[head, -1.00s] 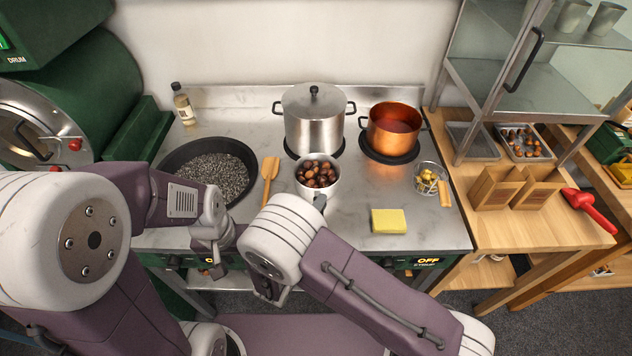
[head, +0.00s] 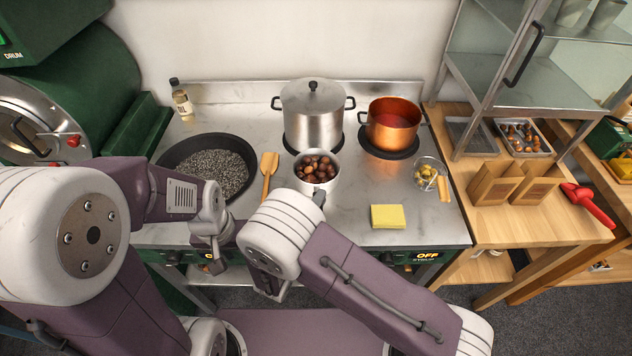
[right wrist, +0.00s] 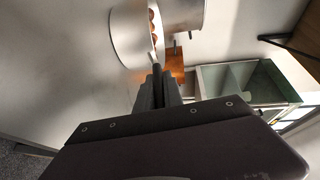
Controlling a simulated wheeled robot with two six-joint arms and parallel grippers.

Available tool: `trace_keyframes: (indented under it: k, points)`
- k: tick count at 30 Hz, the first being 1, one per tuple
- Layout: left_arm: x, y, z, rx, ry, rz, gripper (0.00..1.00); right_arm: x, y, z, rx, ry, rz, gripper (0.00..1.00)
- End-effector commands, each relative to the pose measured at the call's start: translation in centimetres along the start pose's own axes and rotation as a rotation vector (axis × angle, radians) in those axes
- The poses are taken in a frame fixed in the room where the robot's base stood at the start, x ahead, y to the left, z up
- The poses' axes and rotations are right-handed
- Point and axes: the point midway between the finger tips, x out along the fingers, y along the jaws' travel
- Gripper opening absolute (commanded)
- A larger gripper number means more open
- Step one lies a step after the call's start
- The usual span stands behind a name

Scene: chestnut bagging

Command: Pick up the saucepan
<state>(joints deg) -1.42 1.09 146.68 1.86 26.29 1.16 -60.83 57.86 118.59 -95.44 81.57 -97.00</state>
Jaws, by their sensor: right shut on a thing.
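The saucepan (head: 331,184) is a small pale metal pot filled with brown chestnuts (head: 316,167), in front of the large lidded pot. It is upright, and I cannot tell for sure whether its base touches the counter. In the right wrist view the saucepan (right wrist: 128,38) shows at the top, and my right gripper (right wrist: 158,84) is shut on its dark handle (right wrist: 156,68). In the head view my right forearm largely hides that gripper. My left gripper (head: 214,258) hangs over the counter's front edge at the left, away from the saucepan; its jaws are unclear.
A wooden spatula (head: 268,170) and a dark pan of gravel-like bits (head: 168,160) lie left. The lidded pot (head: 312,118) and copper pot (head: 392,130) stand behind. A yellow sponge (head: 388,216) and a small wire strainer (head: 428,172) lie right. The counter right of the saucepan is fairly clear.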

Motion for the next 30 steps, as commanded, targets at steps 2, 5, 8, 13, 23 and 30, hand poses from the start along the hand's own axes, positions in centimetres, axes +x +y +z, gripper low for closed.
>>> trace_keyframes:
  k: [2,5,8,13,23,30]
  points:
    - [0.0,0.0,0.0,0.000,0.000,0.000,0.36,0.0,0.2,0.0,-0.002,0.000,0.006,0.00]
    - [-0.1,0.0,0.0,0.000,0.000,0.000,0.36,-0.1,-0.4,0.0,-0.001,0.000,0.006,0.00]
    - [-0.3,0.0,0.0,0.000,0.000,0.000,0.36,-0.3,-1.9,-0.1,0.003,-0.001,0.004,0.00]
    - [-0.9,0.0,-0.1,0.000,0.000,0.000,0.36,-0.8,-6.0,-0.3,0.007,0.000,0.002,0.00]
    - [-1.4,0.0,-0.1,0.000,0.000,0.000,0.36,-1.4,-9.9,-0.6,0.002,-0.001,0.000,0.00]
    - [-1.4,0.0,-0.1,0.000,0.000,0.000,0.36,-1.4,-10.0,-0.6,0.001,0.000,0.000,0.00]
